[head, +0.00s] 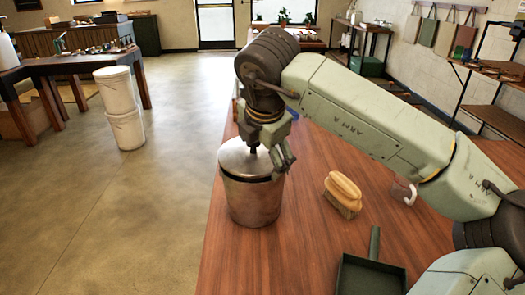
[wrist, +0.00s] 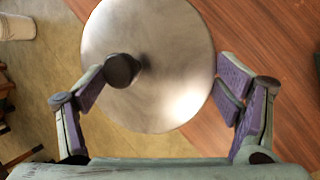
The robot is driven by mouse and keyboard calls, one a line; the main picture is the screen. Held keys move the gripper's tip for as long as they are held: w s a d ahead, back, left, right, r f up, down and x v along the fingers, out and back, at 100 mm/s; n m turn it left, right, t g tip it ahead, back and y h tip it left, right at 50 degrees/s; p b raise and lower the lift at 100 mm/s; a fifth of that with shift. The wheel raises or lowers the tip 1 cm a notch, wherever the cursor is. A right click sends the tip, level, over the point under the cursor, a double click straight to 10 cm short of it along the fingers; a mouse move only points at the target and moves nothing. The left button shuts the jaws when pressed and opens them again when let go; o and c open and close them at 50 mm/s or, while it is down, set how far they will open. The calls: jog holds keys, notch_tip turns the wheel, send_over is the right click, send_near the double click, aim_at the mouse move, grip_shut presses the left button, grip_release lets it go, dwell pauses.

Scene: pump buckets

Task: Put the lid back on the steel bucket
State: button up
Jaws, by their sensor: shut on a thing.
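The steel bucket (head: 253,203) stands upright on the wooden table near its left edge. Its round steel lid (head: 236,160) is at the bucket's top and covers the mouth; I cannot tell whether it is fully seated. The lid also fills the middle of the wrist view (wrist: 165,90), with its dark knob (wrist: 122,70) left of centre. My gripper (head: 268,158) is over the lid. The bucket is hidden under the lid in the wrist view.
A yellow-topped brush (head: 343,192), a dark dustpan (head: 370,275) and a clear cup-like item (head: 403,190) with a white handle are on the table (head: 300,245) right of the bucket. White buckets (head: 122,105) are stacked on the floor at left. The table's left edge is close to the bucket.

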jog(key=shift+f+b, duration=0.65)
jog(key=shift+b, duration=0.7)
dwell(0.6)
dwell(0.4)
jog(key=o, duration=1.1)
jog(key=shift+r+p, duration=1.7)
jog(key=shift+r, duration=1.85)
jog(key=shift+c, duration=0.5)
grip_shut()
